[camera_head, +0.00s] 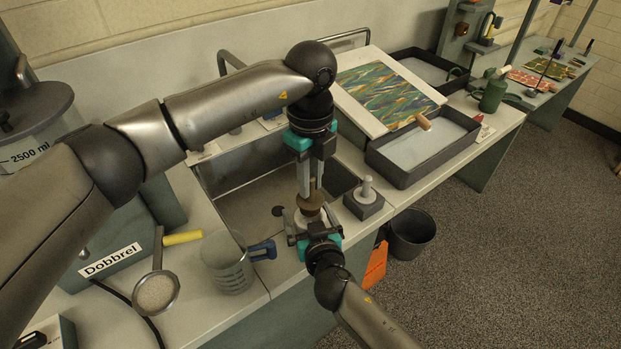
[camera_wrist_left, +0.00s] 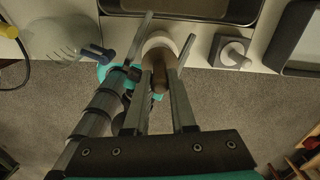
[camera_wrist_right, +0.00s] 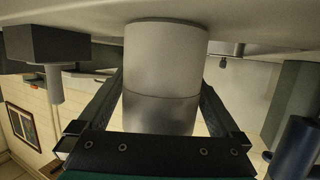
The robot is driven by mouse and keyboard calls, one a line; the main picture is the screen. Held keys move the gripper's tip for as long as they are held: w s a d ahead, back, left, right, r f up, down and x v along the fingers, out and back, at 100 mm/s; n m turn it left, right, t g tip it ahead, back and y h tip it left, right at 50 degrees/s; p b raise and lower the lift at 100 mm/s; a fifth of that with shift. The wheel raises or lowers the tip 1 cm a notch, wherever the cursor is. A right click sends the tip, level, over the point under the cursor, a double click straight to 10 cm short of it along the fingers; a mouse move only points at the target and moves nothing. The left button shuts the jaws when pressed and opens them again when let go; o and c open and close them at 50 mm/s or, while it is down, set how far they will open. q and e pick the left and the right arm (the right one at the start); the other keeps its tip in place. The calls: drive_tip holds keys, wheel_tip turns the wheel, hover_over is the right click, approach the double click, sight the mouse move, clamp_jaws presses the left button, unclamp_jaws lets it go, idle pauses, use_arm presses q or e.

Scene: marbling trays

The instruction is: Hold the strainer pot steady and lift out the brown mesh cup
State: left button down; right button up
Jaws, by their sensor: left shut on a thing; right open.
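The brown mesh cup (camera_head: 311,203) is held between the fingers of my left gripper (camera_head: 311,193), which points straight down. The cup also shows between the fingers in the left wrist view (camera_wrist_left: 159,74). The pale strainer pot (camera_head: 303,219) stands under it at the counter's front edge, partly hidden by my right gripper (camera_head: 312,223). I cannot tell how much of the cup is still inside the pot. In the right wrist view the pot (camera_wrist_right: 163,75) is upright between the open right fingers, which stand on either side of it.
A grey block with a white peg (camera_head: 366,199) stands close to the right of the pot. Behind is a sink (camera_head: 240,205). A dark tray (camera_head: 413,172) is at right.

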drive_tip(key=v, duration=1.2)
use_arm(q)
drive_tip(key=shift+s, duration=0.1)
use_arm(e)
drive_tip(key=shift+d+f, duration=0.1)
drive_tip(key=shift+d, duration=0.05)
